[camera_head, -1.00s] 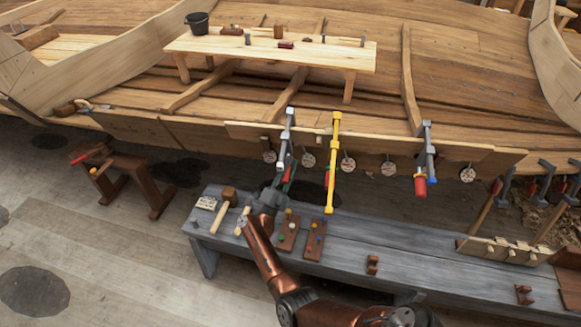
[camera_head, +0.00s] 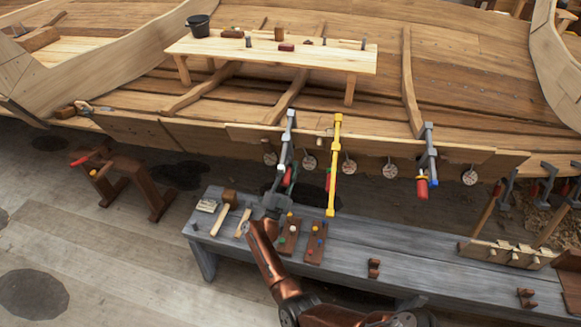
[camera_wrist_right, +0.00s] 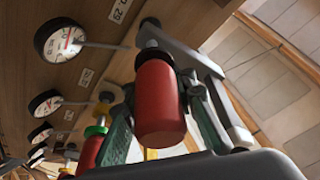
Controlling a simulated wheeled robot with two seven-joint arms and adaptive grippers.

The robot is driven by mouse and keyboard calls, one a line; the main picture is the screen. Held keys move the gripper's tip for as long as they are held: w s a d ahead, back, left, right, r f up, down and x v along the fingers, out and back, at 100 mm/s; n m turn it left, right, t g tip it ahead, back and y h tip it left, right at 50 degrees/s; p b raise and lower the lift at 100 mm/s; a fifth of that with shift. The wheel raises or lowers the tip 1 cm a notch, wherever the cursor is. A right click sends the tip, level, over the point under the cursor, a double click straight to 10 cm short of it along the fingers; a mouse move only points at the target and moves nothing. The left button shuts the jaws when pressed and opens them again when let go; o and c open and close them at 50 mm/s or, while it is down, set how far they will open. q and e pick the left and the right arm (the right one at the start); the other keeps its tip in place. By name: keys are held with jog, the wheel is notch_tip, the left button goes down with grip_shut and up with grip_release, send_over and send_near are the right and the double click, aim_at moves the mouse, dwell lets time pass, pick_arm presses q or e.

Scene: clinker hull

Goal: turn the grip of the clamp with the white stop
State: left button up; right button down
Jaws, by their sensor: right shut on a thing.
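The clamp with the white stop (camera_head: 282,168) is the grey clamp (camera_head: 290,135) on the hull plank, left of the yellow clamp (camera_head: 335,160). Its red grip (camera_head: 289,177) hangs below the plank and is partly hidden by my right gripper (camera_head: 279,190). In the right wrist view the red grip (camera_wrist_right: 160,105) stands between the green-padded fingers of my right gripper (camera_wrist_right: 165,100), which is shut on it. The white stop cannot be made out there. My left gripper is not in view.
Another grey clamp with a red grip and blue stop (camera_head: 434,182) hangs to the right. Round dials (camera_head: 348,167) line the plank's lower edge. A grey bench (camera_head: 345,245) with mallets and peg boards stands below. In the wrist view another red grip (camera_wrist_right: 88,152) is close behind.

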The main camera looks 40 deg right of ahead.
jog(key=c, duration=1.5)
grip_release()
jog(key=shift+c, duration=0.2)
jog(key=v, duration=1.2)
jog(key=shift+d, duration=0.1)
